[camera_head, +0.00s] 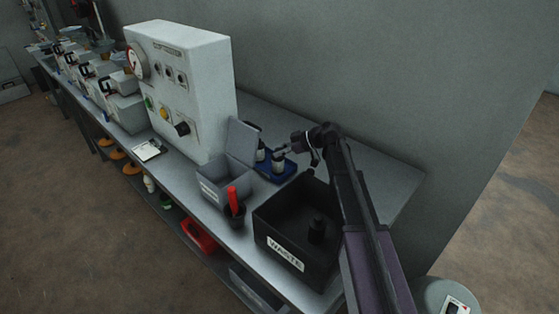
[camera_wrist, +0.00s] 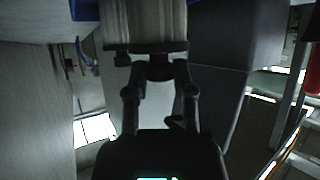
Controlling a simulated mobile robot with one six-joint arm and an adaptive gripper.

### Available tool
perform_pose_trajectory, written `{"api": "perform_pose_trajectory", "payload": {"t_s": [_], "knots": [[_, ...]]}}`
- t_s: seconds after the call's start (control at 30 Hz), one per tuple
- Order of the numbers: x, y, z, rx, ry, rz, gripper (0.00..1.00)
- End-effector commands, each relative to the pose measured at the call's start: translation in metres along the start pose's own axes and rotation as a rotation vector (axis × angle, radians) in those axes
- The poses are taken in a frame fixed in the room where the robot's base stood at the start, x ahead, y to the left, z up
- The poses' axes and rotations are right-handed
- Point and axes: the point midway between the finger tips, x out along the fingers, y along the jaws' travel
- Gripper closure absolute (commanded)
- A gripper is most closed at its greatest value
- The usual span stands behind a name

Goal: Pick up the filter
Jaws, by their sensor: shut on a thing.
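The filter (camera_wrist: 145,22) is a pale, ribbed cylinder with a dark flange and knob on the end toward me. My gripper (camera_wrist: 160,76) is shut on the dark knob in the wrist view; the far end of the filter is cut off by the frame. In the head view my gripper (camera_head: 286,149) is at a small dark item with a pale band (camera_head: 278,161), which appears to be the same filter. It is at the blue tray (camera_head: 288,172); I cannot tell whether it touches the tray.
A similar dark item (camera_head: 260,153) stands beside it. A black waste bin (camera_head: 270,232) with a dark object inside stands in front. A grey lidded box (camera_head: 212,185), a dark cup with a red-handled item (camera_head: 235,205) and a white control box (camera_head: 195,95) are left. The bench (camera_head: 385,185) is clear at right.

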Motion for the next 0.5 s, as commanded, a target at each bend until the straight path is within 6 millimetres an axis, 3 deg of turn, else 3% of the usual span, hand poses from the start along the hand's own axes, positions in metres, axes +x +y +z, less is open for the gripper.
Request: {"api": "perform_pose_trajectory", "payload": {"t_s": [0.5], "knots": [[-0.009, 0.000, -0.015, 0.000, 0.000, 0.000, 1.00]]}}
